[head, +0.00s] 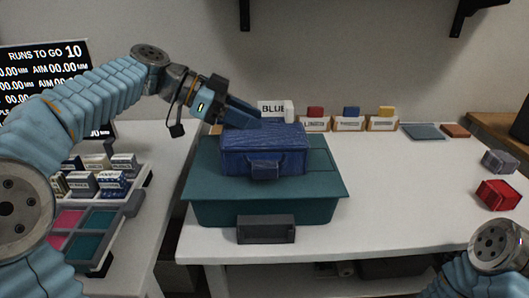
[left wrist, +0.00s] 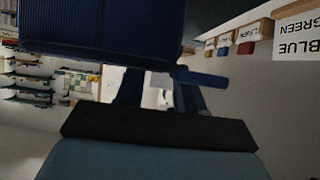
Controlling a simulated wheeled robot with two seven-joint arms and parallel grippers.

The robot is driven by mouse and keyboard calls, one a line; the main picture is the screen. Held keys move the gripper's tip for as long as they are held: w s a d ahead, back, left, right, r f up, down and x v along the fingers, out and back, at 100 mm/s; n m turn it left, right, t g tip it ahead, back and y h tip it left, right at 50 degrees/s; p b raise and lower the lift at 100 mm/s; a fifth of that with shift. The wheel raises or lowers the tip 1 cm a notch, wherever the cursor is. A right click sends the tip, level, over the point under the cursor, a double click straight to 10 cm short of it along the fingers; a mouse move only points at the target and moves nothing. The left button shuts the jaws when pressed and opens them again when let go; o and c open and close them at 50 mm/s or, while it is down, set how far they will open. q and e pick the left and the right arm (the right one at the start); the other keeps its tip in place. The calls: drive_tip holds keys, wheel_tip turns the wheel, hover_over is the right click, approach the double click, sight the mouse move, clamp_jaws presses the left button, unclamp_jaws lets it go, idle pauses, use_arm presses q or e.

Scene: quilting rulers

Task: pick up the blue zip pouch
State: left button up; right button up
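My right gripper is out of view.
A white card marked BLUE (head: 272,107) stands behind the pouch, beside several labelled bins (head: 349,123). A red block (head: 498,194) and a grey block (head: 499,161) lie at the right. The white table (head: 390,190) is clear between.

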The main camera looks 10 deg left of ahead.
use_arm(q)
drive_tip(key=shift+x, duration=1)
drive_tip(key=shift+c, duration=0.4)
clamp_jaws()
drive_tip(key=shift+r, duration=0.1)
